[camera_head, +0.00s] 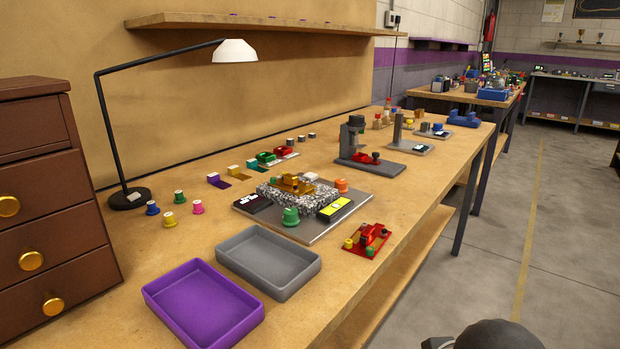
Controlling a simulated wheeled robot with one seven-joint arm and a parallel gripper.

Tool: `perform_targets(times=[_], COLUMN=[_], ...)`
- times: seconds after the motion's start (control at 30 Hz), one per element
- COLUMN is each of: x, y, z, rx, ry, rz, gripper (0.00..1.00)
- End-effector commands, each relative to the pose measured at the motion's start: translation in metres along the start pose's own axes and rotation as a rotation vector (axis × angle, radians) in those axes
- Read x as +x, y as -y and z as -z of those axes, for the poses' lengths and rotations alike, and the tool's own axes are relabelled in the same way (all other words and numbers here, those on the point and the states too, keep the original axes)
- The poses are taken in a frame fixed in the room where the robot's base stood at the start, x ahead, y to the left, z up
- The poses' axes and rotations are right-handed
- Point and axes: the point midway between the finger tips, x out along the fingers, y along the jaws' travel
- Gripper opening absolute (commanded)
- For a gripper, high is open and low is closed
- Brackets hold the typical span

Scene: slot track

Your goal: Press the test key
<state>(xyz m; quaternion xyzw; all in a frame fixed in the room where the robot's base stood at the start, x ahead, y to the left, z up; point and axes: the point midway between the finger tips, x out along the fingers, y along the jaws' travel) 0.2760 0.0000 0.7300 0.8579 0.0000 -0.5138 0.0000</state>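No part is clearly labelled as the test key, and I cannot tell which one it is. A grey plate (342,217) on the bench carries a speckled block with a gold-coloured piece (291,184) on top. Around the block are a green knob (290,217), an orange knob (341,186), a black box with white marks (252,203) and a black-and-yellow box (335,208). To its right, a red plate (367,246) holds a red piece with small yellow and green parts. My gripper is not in view; only a dark rounded part, probably of my arm, shows at the bottom edge.
A purple tray (163,298) and a grey tray (231,255) stand in front. A black lamp (129,197) and a brown drawer cabinet (45,229) are at left. A grey press-like stand (383,170) is behind the plate. Open floor lies right of the bench.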

Motion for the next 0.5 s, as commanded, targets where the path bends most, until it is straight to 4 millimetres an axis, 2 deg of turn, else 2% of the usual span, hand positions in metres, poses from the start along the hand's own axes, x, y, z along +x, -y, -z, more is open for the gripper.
perform_targets(times=[0.03, 0.13, 0.17, 0.5], x=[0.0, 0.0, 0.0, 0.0], y=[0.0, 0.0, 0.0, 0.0], z=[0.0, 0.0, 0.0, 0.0], rx=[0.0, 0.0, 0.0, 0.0], ry=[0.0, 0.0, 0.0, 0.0], rz=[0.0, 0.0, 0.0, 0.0], gripper=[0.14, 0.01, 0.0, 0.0])
